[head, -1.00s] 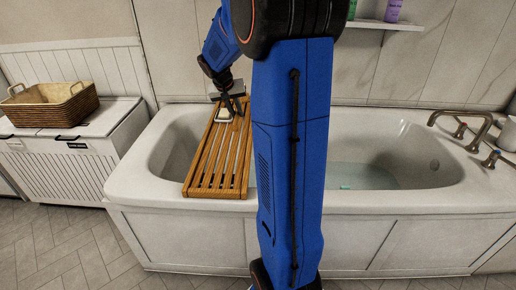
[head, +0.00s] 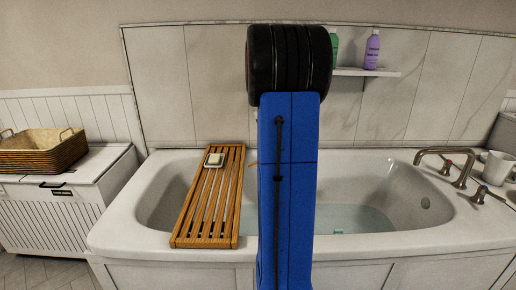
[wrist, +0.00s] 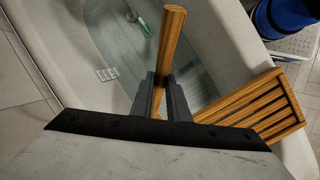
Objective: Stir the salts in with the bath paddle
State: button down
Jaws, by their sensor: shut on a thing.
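In the wrist view my gripper (wrist: 163,88) is shut on a wooden stick-like piece (wrist: 171,35), which looks like the bath paddle's handle. It points up and away in that picture, over the tub. The paddle's other end is not clear to me. In the head view my arm hides the gripper, and only a small wooden tip (head: 252,163) shows beside it. The bathtub (head: 160,236) holds clear water (head: 368,221). A small teal thing (head: 338,231) is in the water, and it also shows in the wrist view (wrist: 146,28). I cannot make out any salts.
A slatted wooden rack (head: 183,241) lies across the tub's left part, with a soap dish (head: 214,160) on its far end. A tap (head: 461,168) and a white mug (head: 497,168) are at the right rim. A wicker basket (head: 42,153) is at left. A shelf (head: 366,73) holds bottles.

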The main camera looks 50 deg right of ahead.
jog(key=s+d+r+n+g+h, duration=0.1)
jog(key=s+d+r+n+g, duration=0.15)
jog(key=s, duration=0.35)
jog(key=s+d+r+n+g+h, duration=0.1)
jog(key=s+d+r+n, duration=0.1)
jog(key=s+r, duration=0.35)
notch_tip(320, 180, down, 44)
jog(key=s, duration=0.1)
jog(key=shift+r, duration=0.25)
dwell(2.0)
dwell(0.4)
